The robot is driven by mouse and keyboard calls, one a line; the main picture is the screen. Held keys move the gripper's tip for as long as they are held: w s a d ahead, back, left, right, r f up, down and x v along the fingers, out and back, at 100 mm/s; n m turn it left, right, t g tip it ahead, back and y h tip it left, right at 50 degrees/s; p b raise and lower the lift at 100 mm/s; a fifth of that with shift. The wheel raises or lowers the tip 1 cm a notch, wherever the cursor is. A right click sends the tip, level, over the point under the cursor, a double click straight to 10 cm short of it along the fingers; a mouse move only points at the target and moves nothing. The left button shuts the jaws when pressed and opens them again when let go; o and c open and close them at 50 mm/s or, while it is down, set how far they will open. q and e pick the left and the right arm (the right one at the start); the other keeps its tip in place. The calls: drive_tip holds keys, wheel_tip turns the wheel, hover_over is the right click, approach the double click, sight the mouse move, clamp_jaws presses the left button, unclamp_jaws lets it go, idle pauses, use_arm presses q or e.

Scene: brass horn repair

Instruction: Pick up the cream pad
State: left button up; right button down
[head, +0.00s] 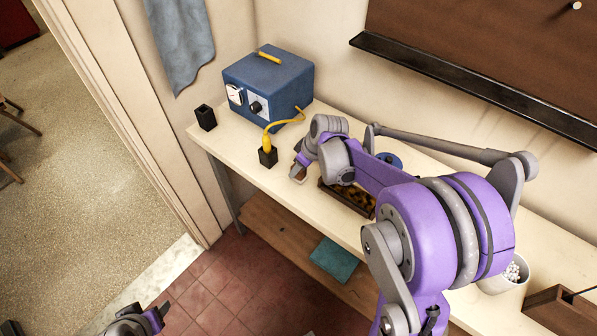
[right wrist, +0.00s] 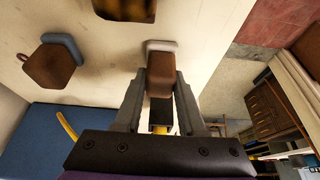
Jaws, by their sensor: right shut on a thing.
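The cream pad (right wrist: 163,45) is a pale rounded slab on a brown block. In the right wrist view the brown block lies between the fingers of my right gripper (right wrist: 160,85), which is shut on it, with the pale part beyond the fingertips. In the head view my right gripper (head: 298,172) is over the bench, right of the yellow-handled tool, and the pad is mostly hidden there. I cannot tell whether the pad touches the bench. My left gripper (head: 150,318) is low at the bottom left, away from the bench; its opening is unclear.
A similar brown block with a blue-grey pad (right wrist: 62,46) stands beside the held one. The bench (head: 230,138) carries a blue box (head: 275,84), a black cup (head: 206,117), a yellow-handled tool (head: 267,146) in a black holder, a dark tray (head: 350,198) and a white pot (head: 502,281).

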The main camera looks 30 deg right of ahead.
wheel_tip(320, 180, up, 10)
drive_tip(key=shift+r+p, duration=0.1)
drive_tip(key=shift+p, duration=0.25)
drive_tip(key=c, duration=1)
unclamp_jaws()
clamp_jaws()
drive_tip(key=shift+s, duration=0.1)
